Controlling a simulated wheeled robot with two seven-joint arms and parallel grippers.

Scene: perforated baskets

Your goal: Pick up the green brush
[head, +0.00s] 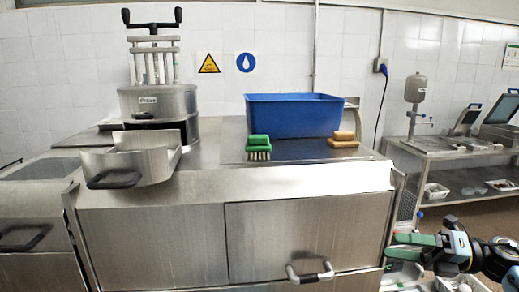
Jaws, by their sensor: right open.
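The green brush (258,146) rests on the steel counter, in front of the blue bin, with its pale bristles toward me. My right gripper (392,246) is at the lower right, below the counter top and well to the right of the brush. Its two green fingers are apart and I see nothing held between them. My left gripper is not in view.
A blue bin (294,115) stands behind the brush, with a tan brush (343,140) to the right. A steel basin (131,160) with a dark handle is at the left. The counter's front strip (270,180) is clear. A drawer handle (310,273) sticks out below.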

